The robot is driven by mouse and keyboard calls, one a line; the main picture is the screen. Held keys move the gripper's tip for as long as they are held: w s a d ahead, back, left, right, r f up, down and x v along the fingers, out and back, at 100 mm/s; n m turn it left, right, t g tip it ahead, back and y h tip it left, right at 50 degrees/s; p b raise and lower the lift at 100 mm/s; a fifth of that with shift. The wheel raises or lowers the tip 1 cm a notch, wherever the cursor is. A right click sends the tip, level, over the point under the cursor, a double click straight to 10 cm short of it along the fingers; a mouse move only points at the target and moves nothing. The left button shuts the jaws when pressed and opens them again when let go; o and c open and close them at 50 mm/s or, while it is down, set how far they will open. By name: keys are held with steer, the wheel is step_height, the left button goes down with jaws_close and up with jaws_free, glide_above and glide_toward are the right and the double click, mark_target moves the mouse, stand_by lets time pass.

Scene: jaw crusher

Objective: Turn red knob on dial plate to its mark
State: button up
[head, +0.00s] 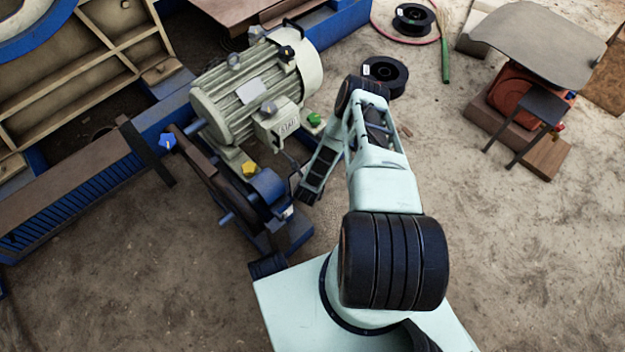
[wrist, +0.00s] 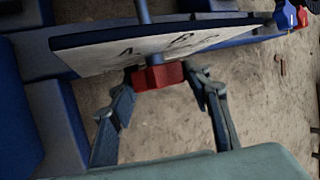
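The red knob (wrist: 158,76) shows in the wrist view, below the edge of a pale dial plate (wrist: 100,56). The plate is seen at a steep slant, with dark markings that I cannot read clearly. My gripper (wrist: 160,84) has one finger on each side of the knob, with the fingertips close to its sides. I cannot tell whether they touch it. The knob's mark cannot be made out. In the head view the red knob is not visible, and my arm reaches toward the machine's near end beside the motor.
A grey-green motor (head: 245,95) stands behind a blue pulley housing (head: 268,190). A yellow knob (head: 249,168), a blue knob (head: 167,141) and a green knob (head: 314,119) are nearby. Black spools (head: 385,76) lie on the ground.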

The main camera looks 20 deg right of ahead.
steer(key=o, duration=0.4)
steer(key=shift+c, duration=0.2)
step_height(320, 180, up, 10)
steer(key=shift+r, duration=0.1)
stand_by(0.4)
